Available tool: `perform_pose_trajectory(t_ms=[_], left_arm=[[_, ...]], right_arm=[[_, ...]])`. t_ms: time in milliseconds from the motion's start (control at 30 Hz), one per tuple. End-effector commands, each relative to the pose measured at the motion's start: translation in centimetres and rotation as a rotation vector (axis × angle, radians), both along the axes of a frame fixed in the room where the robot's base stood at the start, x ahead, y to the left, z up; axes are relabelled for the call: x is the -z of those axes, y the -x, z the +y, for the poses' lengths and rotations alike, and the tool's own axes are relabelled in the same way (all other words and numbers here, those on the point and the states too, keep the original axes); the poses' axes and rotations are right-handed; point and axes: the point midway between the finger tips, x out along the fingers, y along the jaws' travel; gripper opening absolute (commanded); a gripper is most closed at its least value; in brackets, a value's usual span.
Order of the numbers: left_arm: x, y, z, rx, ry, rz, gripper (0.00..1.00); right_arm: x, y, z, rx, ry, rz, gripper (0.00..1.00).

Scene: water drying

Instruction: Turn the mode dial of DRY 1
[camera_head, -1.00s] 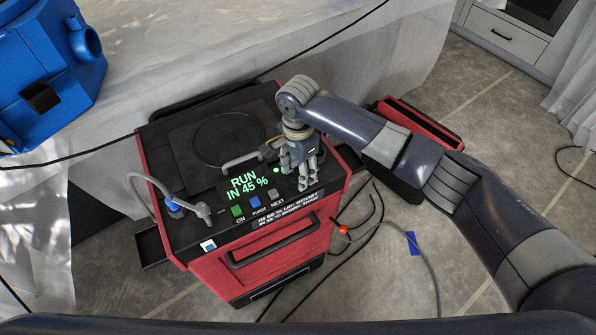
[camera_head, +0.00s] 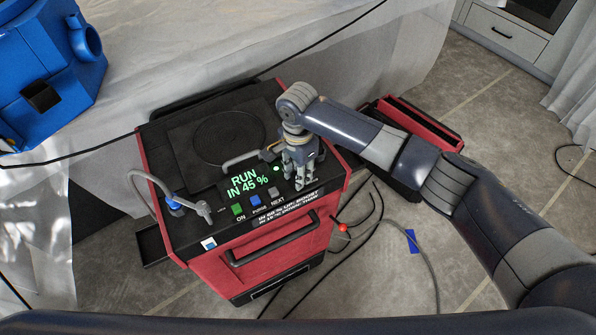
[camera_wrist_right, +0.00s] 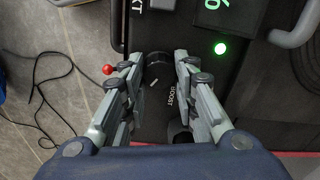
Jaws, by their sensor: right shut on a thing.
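A red and black machine (camera_head: 262,255) stands on the floor with a sloped black top panel. Its green display (camera_head: 248,185) reads "RUN IN 45 %". I cannot read a DRY 1 label. My right gripper (camera_head: 301,182) points down over the right part of this panel. In the right wrist view, a round black dial (camera_wrist_right: 155,74) with a white mark sits between the fingertips of the gripper (camera_wrist_right: 158,62), which is shut on it. The word "BOOST" is beside it. In the head view the fingers hide the dial. My left gripper is not in view.
ON, PURGE and NEXT buttons (camera_head: 255,201) sit left of the gripper. Cables and a red ball (camera_head: 342,228) are at the right. A blue machine (camera_head: 45,75) stands at the upper left.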

Motion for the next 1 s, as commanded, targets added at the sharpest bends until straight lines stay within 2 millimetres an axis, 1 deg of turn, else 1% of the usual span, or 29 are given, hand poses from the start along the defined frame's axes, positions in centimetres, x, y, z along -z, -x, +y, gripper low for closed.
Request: perform_pose_trajectory(t_ms=[167,367,600,1000], left_arm=[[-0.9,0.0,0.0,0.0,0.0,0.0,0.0],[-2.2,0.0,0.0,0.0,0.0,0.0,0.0],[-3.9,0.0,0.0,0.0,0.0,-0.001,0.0],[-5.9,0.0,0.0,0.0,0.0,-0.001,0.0]], right_arm=[[-0.2,0.1,0.1,-0.062,0.0,0.004,0.03],[-0.3,0.1,0.1,-0.201,-0.001,0.005,0.03],[-0.2,0.1,0.2,-0.425,-0.001,0.007,0.03],[-0.1,0.1,0.3,-0.804,-0.002,0.007,0.03]])
